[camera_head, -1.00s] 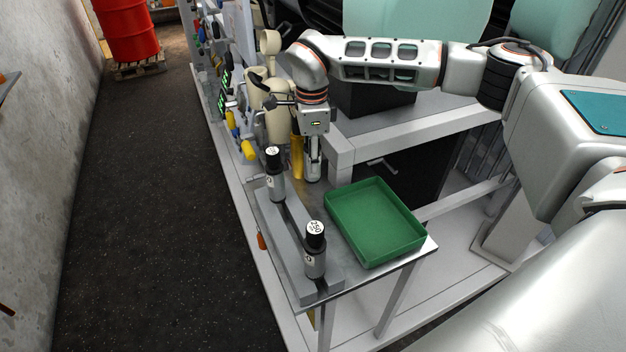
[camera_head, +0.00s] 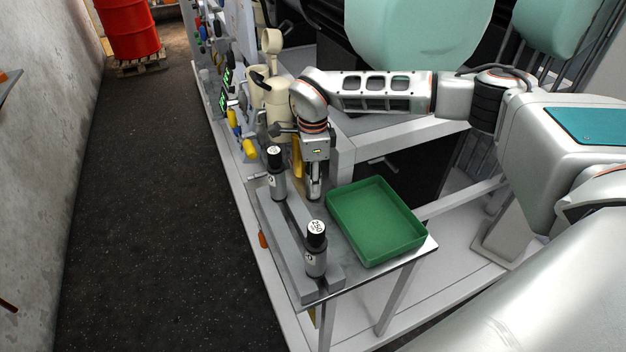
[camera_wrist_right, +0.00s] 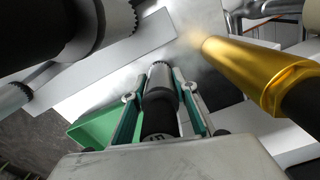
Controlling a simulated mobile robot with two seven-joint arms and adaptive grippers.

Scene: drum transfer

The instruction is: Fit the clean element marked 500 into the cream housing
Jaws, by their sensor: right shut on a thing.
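The cream housing (camera_head: 276,118) stands at the back of the bench, behind my right wrist. My right gripper (camera_head: 315,190) points down over the bench, left of the green tray. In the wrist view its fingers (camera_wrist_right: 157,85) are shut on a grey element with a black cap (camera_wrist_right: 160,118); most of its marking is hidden. Two similar elements stand upright in a grey rack: the near one (camera_head: 316,250) reads 250, the far one (camera_head: 277,178) has a marking too small to read surely. My left gripper is not in view.
The grey rack (camera_head: 293,258) runs along the bench's left edge. The empty green tray (camera_head: 375,225) lies to the right. A gold-yellow cylinder (camera_wrist_right: 255,72) is close beside the gripper in the wrist view. A dark floor aisle lies left of the bench.

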